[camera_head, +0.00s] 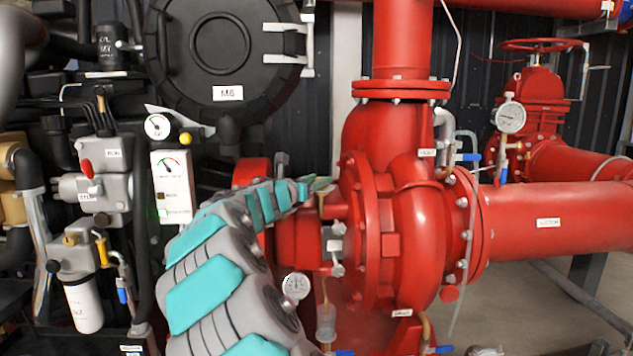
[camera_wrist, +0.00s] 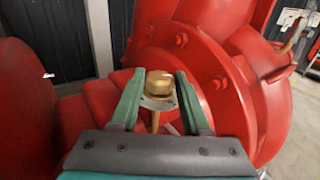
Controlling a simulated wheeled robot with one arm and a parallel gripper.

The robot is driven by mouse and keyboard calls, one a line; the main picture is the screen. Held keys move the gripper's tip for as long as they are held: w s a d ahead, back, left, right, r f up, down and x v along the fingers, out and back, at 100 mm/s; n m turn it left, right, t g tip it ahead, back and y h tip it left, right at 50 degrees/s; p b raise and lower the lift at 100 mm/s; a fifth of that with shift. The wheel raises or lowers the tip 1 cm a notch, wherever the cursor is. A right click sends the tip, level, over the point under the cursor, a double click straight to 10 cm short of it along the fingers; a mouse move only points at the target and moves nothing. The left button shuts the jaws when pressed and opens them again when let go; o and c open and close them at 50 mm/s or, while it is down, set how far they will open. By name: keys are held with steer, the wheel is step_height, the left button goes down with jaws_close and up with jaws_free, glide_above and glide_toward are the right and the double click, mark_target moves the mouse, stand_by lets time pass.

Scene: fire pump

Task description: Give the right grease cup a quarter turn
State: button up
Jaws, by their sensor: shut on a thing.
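A brass grease cup (camera_wrist: 159,82) with a round, flat top stands upright in the wrist view, on a pale plate with a brass stem below. My gripper (camera_wrist: 157,76) has one green finger on each side of it and is shut on it. In the head view, my gripper (camera_head: 318,186) reaches the red pump's bearing housing from the left. There the cup is mostly hidden by the fingers, and a brass stem (camera_head: 322,206) shows just below them. I cannot tell the cup's turn angle.
The red pump casing (camera_head: 412,235) stands close to the right of my gripper. A pressure gauge (camera_head: 295,286) and a clear small cup (camera_head: 326,322) are below it. The engine's gauge panel (camera_head: 173,186) is to the left.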

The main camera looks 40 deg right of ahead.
jaws_close()
steer(key=shift+w+r+g, duration=0.1)
steer(key=shift+g, duration=0.2)
steer(key=shift+w+m+g+p, duration=0.1)
steer(key=shift+m+g+p, duration=0.2)
steer(key=shift+m+g, duration=0.55)
steer(key=o, duration=0.7)
jaws_free()
steer(key=shift+o, duration=0.2)
